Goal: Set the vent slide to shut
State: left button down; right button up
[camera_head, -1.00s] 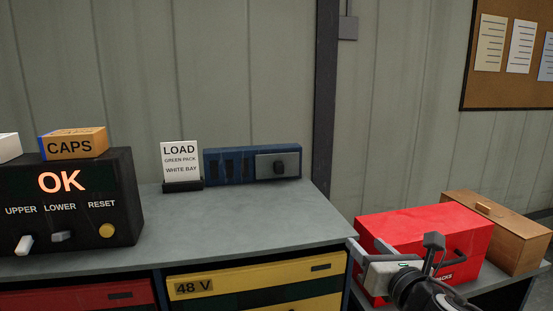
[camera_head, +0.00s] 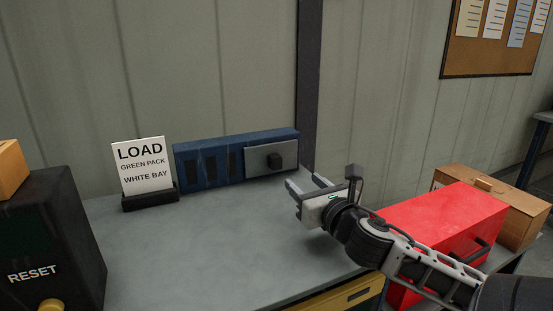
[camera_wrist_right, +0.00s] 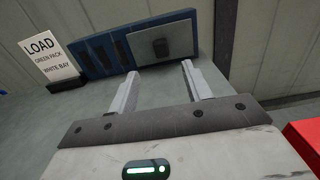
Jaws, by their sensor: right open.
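The vent is a blue slotted panel (camera_head: 209,164) standing at the back of the grey bench against the wall. Its grey slide plate (camera_head: 258,163) with a dark knob (camera_head: 275,160) sits at the panel's right end, and dark slots show to its left. The panel also shows in the right wrist view (camera_wrist_right: 101,58), with the knob (camera_wrist_right: 160,47) beyond the fingers. My right gripper (camera_head: 306,183) is open and empty, over the bench, to the right of and nearer than the knob, not touching it. My left gripper is not in view.
A LOAD sign (camera_head: 144,167) in a dark stand is left of the panel. A black box marked RESET (camera_head: 45,235) stands at front left. A red case (camera_head: 440,222) and a wooden box (camera_head: 510,203) are right, near my arm. The bench top (camera_head: 220,240) is clear before the panel.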

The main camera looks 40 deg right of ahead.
aim_at(277, 160)
jog(key=p+x, duration=0.1)
jog(key=x, duration=1)
jog(key=shift+w, duration=0.25)
jog(key=shift+x, duration=0.8)
jog(key=shift+f, duration=0.15)
grip_shut()
